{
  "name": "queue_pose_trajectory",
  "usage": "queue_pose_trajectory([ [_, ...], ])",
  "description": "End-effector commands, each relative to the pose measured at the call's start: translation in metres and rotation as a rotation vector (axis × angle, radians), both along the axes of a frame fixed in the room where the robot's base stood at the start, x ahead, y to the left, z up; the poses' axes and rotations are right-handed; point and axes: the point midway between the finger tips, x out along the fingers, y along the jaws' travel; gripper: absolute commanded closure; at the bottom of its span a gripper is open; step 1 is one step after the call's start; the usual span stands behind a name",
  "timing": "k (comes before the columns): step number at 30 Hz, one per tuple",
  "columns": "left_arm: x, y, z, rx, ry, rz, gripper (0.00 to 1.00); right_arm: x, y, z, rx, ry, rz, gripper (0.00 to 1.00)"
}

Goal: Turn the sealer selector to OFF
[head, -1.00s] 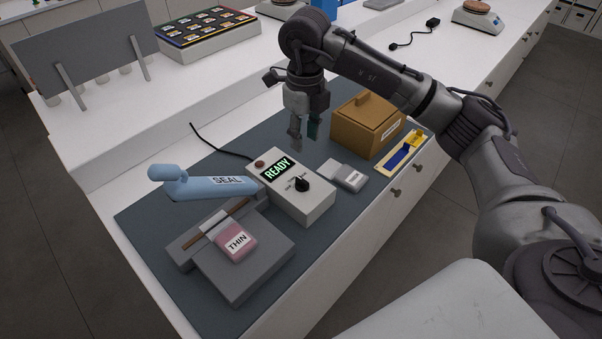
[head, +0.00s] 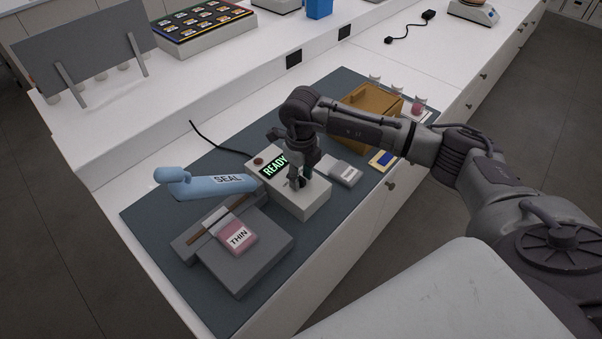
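The sealer's control box (head: 315,206) is a pale box on the dark mat, with a green READY display (head: 272,166) and a reddish-brown button (head: 258,161). My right gripper (head: 299,184) points down at the box's top, its fingertips at the black selector knob. The fingers largely hide the knob and its markings, so its setting and any contact cannot be told. The gap between the fingers is too small to judge. The sealer's blue SEAL lever (head: 205,186) is raised over its grey base (head: 245,272), where a pink THIN packet (head: 237,237) lies. My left gripper is not in view.
Bare mat (head: 155,220) lies left of the sealer.

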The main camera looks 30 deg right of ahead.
Motion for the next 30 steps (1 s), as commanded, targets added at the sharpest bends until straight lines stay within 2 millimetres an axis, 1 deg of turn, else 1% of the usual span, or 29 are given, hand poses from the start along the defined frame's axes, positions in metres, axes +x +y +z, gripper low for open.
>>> queue_pose_trajectory([
  [4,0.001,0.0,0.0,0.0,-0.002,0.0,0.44,0.0,0.0,0.0,0.0,0.0,0.0,0.61],
  [5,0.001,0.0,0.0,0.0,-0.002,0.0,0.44,0.0,0.0,0.0,0.0,0.0,0.0,0.63],
  [9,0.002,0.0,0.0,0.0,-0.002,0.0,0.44,0.0,0.0,0.0,0.0,0.0,0.0,0.86],
  [12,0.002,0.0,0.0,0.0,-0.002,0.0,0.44,0.0,0.0,0.0,0.0,0.0,0.0,1.0],
  [22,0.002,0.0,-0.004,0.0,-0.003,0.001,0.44,0.0,0.0,-0.001,0.0,-0.001,0.017,1.0],
  [26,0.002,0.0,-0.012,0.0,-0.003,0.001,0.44,0.001,0.0,-0.003,0.0,-0.001,0.059,1.0],
  [30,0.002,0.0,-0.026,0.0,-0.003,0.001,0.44,0.001,-0.001,-0.004,-0.001,-0.001,0.142,1.0],
])
